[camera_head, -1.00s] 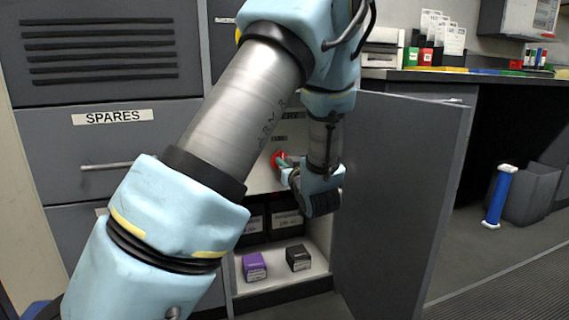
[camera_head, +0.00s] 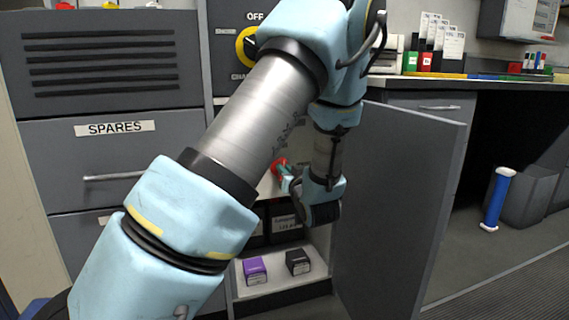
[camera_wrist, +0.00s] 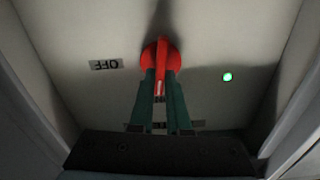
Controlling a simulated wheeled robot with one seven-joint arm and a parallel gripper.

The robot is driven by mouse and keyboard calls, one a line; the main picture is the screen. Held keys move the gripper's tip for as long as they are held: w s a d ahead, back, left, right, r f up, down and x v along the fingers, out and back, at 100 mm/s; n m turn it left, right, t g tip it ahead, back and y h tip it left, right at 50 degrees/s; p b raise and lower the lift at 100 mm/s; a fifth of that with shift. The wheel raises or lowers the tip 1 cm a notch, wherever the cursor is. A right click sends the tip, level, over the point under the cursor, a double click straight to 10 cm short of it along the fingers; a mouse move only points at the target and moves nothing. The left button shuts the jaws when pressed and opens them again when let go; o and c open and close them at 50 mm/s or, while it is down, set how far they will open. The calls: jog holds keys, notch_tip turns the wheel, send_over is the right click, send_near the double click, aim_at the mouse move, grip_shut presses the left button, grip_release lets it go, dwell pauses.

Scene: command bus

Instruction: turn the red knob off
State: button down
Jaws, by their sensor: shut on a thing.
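The red knob (camera_wrist: 162,50) is on a pale panel inside an open cabinet. In the wrist view its raised grip points down the picture, between my fingers. My gripper (camera_wrist: 160,84) has two green fingers shut on this grip, one on each side. An OFF label (camera_wrist: 106,65), upside down in this view, lies left of the knob, and the grip does not point at it. In the head view the red knob (camera_head: 278,166) is partly hidden by my gripper (camera_head: 284,174) and arm.
A green light (camera_wrist: 227,77) glows right of the knob. The grey cabinet door (camera_head: 395,200) stands open to the right of my arm. A purple box (camera_head: 255,269) and a black box (camera_head: 298,262) sit on the shelf below.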

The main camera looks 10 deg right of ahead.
jog(key=shift+d+f+m+p, duration=0.15)
jog(key=shift+m+p, duration=2.55)
jog(key=shift+p, duration=0.2)
jog(key=shift+d+f+m+p, duration=0.15)
jog(key=shift+f+m+p, duration=0.05)
jog(key=shift+m+p, duration=2.65)
jog(key=shift+d+f+m+p, duration=0.15)
jog(key=shift+m+p, duration=2.4)
jog(key=shift+p, duration=0.45)
jog(key=c, duration=0.9)
grip_release()
jog(key=s, duration=0.3)
jog(key=s+d+p, duration=0.1)
jog(key=s, duration=0.6)
jog(key=shift+s+d, duration=0.2)
jog(key=shift+s, duration=0.1)
